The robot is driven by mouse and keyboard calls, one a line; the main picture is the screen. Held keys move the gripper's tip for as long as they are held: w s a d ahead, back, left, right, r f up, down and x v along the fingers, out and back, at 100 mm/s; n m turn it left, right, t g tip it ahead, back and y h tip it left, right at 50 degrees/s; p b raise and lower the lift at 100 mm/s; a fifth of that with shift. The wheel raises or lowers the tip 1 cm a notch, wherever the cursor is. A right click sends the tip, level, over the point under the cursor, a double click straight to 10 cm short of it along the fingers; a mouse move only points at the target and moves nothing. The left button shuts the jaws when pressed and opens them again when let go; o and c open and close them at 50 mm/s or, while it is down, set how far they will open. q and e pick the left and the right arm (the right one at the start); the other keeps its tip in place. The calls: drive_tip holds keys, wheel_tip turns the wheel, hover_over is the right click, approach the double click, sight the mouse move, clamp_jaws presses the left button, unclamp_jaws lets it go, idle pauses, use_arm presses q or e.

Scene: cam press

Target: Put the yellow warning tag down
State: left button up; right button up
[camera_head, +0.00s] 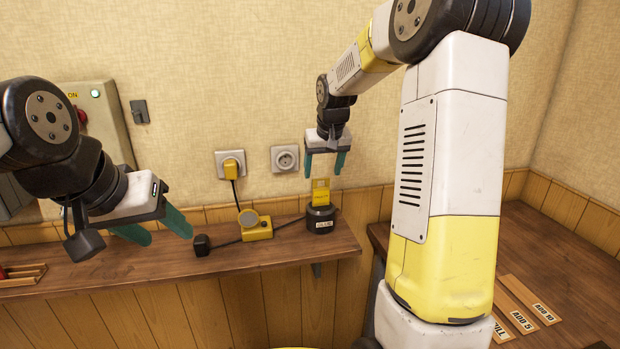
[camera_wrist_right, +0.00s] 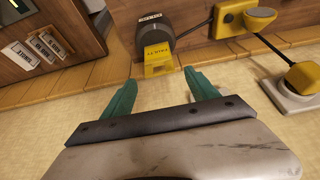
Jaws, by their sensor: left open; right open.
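The yellow warning tag (camera_head: 321,191) stands upright at the top of a round black labelled pot (camera_head: 318,216) on the wooden shelf. In the right wrist view the tag (camera_wrist_right: 158,56) shows dark lettering beside the pot (camera_wrist_right: 154,32). My right gripper (camera_head: 325,170) is open just above the tag, with its green fingers apart and nothing between them. In its own wrist view the fingertips (camera_wrist_right: 158,80) lie either side of the tag's line, with a gap to it. My left gripper (camera_head: 160,228) is open and empty over the left part of the shelf.
A yellow device with a grey disc (camera_head: 250,225) and a black block (camera_head: 202,245) stand left of the pot. A yellow plug (camera_head: 232,165) sits in a wall socket; another socket (camera_head: 285,158) is empty. Labelled plates (camera_head: 528,306) lie on the right counter. Shelf wood in front is bare.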

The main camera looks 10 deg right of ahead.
drive_tip(key=v, duration=0.7)
drive_tip(key=s+a+r, duration=0.1)
drive_tip(key=s+r, duration=0.1)
drive_tip(key=s, duration=0.5)
drive_tip(key=s+a+r, duration=0.1)
drive_tip(key=s+r, duration=0.1)
drive_tip(key=s, duration=0.6)
drive_tip(key=s+a+f+y, duration=0.1)
drive_tip(key=s+f, duration=0.1)
drive_tip(key=s, duration=0.5)
drive_tip(key=s+a+f+t+y, duration=0.1)
drive_tip(key=s+a+f, duration=0.1)
drive_tip(key=s, duration=0.4)
drive_tip(key=shift+s+t, duration=0.3)
drive_tip(key=shift+s, duration=0.1)
drive_tip(key=shift+d, duration=0.1)
